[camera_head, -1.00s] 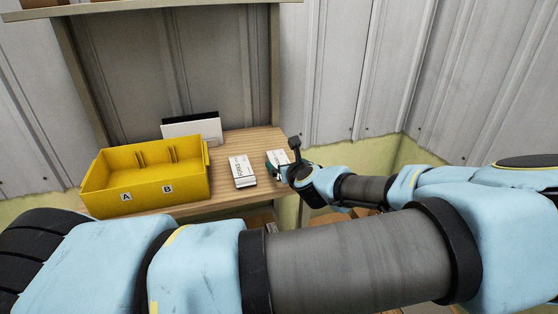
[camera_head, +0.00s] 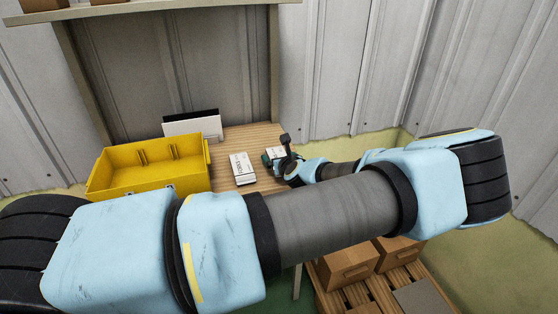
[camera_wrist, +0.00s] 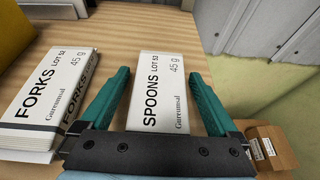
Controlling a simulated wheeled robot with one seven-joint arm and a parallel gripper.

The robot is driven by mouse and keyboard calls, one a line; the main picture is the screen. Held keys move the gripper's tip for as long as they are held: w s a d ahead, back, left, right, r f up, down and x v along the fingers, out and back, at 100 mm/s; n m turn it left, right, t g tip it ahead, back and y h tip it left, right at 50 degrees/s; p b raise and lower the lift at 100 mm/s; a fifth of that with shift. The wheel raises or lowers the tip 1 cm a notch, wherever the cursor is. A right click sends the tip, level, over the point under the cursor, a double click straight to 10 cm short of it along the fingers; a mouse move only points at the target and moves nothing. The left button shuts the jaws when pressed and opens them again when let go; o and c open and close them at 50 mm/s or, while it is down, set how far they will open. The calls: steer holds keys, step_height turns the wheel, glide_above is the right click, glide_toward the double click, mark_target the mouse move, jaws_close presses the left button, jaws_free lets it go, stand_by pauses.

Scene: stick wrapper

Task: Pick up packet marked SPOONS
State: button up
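The white packet marked SPOONS (camera_wrist: 158,95) lies on the wooden table (camera_wrist: 120,30), label up, in the wrist view. My gripper (camera_wrist: 160,85) is open, with one teal finger on each side of this packet. Small gaps show between the fingers and the packet's sides; its near end is hidden behind the gripper body. In the head view the SPOONS packet (camera_head: 274,153) is partly covered by my gripper (camera_head: 279,160) at the table's right side. A packet marked FORKS (camera_wrist: 50,95) lies to the left, and also shows in the head view (camera_head: 242,169).
A yellow bin (camera_head: 150,182) stands on the table's left, with a white panel (camera_head: 192,127) behind it. Cardboard boxes (camera_head: 348,264) stand on a pallet below, right of the table. A metal wall (camera_head: 345,70) rises behind.

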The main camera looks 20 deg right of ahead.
steer(key=c, duration=1.2)
steer(key=shift+o, duration=0.2)
steer(key=shift+r, duration=0.1)
